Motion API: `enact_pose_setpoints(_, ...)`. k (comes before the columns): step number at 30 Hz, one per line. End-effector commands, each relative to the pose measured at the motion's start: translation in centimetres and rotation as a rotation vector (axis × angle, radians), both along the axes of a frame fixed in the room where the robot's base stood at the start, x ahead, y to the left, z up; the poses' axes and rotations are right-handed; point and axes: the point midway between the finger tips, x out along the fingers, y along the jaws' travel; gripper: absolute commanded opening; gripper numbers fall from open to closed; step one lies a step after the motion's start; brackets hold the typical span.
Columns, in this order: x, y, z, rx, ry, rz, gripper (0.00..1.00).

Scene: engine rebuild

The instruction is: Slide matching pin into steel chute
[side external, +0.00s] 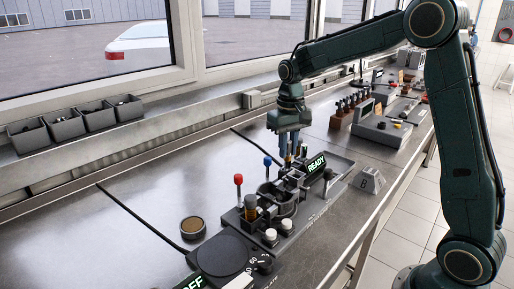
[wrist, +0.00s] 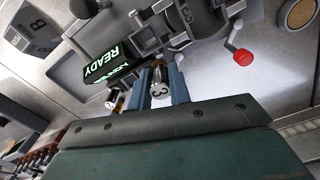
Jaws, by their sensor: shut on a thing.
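My gripper (side external: 289,157) points down over the middle of the bench fixture. In the wrist view its two blue fingers (wrist: 160,76) are shut on a small metal pin (wrist: 159,91) whose end face bears a 3. The pin's lower end is hard to see between the fingers. Just beyond the fingertips is a grey metal housing (wrist: 203,22), with a marking that looks like a 3. I cannot tell which part is the steel chute, or whether the pin touches it. A display (side external: 317,164) beside the gripper reads READY in green.
Red (side external: 238,179) and blue (side external: 267,160) knobbed levers stand left of the gripper. A numbered grey block (side external: 369,180) sits to the right. A round brown-topped tin (side external: 193,226) lies on the bench. Grey bins (side external: 64,125) line the window ledge. The bench at left is mostly clear.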

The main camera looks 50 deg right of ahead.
Motion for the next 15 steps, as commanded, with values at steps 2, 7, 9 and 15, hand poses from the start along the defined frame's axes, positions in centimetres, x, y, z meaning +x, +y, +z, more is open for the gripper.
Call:
enact_pose_setpoints(2, -1.0, -0.3, 0.9, 0.000, -0.001, -0.001, 0.00)
enact_pose_setpoints(7, -2.5, -0.6, 2.1, 0.000, -0.001, -0.001, 0.00)
enact_pose_setpoints(9, -2.8, -0.6, 2.3, 0.000, 0.000, 0.000, 0.00)
enact_pose_setpoints(15, -2.9, -0.7, 2.3, 0.000, 0.001, 0.000, 0.00)
